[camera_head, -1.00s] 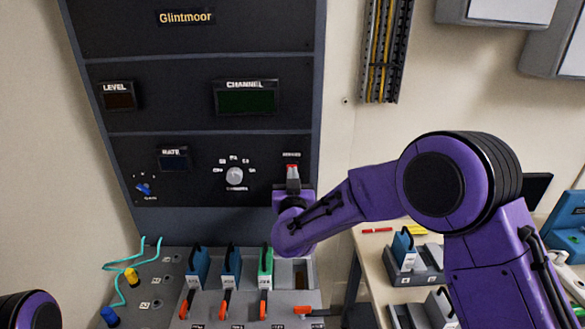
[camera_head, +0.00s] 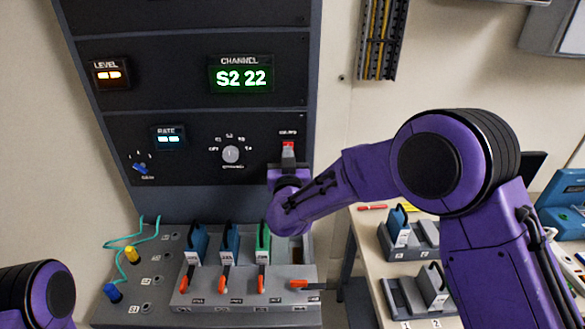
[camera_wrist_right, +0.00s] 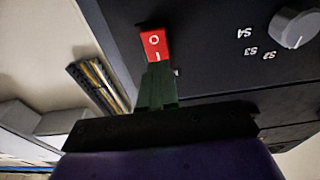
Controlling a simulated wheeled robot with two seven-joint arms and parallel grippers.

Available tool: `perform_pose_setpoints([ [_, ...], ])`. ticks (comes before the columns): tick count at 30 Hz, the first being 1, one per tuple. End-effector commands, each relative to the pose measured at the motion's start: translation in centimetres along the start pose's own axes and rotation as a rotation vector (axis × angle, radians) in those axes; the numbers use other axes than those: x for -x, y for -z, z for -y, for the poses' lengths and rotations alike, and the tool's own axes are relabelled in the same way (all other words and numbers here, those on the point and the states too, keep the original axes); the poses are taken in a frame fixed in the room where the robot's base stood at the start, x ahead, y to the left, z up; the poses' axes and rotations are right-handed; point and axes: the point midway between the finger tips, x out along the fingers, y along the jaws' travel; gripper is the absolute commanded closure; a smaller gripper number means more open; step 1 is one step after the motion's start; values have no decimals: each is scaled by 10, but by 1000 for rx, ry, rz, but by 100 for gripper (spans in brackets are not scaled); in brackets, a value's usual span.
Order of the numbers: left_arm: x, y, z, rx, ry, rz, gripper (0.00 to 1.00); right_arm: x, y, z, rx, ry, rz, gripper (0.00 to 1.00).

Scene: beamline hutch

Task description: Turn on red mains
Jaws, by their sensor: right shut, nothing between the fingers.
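The red mains switch (camera_head: 288,148) is a rocker on the lower dark panel, right of the white selector knob (camera_head: 231,155). It also shows in the right wrist view (camera_wrist_right: 155,44), marked O and I. My right gripper (camera_head: 288,163) is at the switch from below, shut and empty, its fingertips (camera_wrist_right: 155,72) at the lower end of the rocker; the fingers hide part of it. The displays are lit: CHANNEL (camera_head: 241,77) reads S2 22, and LEVEL (camera_head: 110,74) and RATE (camera_head: 169,138) glow. My left arm shows at the lower left, but its gripper is out of view.
Below the panel a grey tray (camera_head: 247,298) holds blue and green modules with orange levers. Teal cable (camera_head: 133,232) and coloured plugs lie at its left. A side table (camera_head: 368,240) with module holders stands at the right. A cable duct (camera_head: 382,40) runs up the wall.

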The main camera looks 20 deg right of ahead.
Motion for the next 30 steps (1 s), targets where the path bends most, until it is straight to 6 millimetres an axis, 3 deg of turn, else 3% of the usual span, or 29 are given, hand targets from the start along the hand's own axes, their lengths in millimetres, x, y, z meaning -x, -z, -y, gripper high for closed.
perform_pose_setpoints([
  [2, 7, 3, 1, 0, 0, 0, 34, 13, 8, 4, 3, 8, -2, 100],
  [3, -5, -2, 0, 0, 0, 0, 34, 24, 4, 4, 1, 7, -4, 100],
  [6, -16, -7, -1, 0, 0, 1, 34, 49, 10, 4, 0, 8, -4, 100],
  [15, -30, -13, -3, 0, 0, 0, 34, 102, 25, 4, -1, 7, -2, 100],
  [30, -30, -13, -3, 0, 0, 0, 34, 109, 28, 3, -1, 5, -1, 100],
])
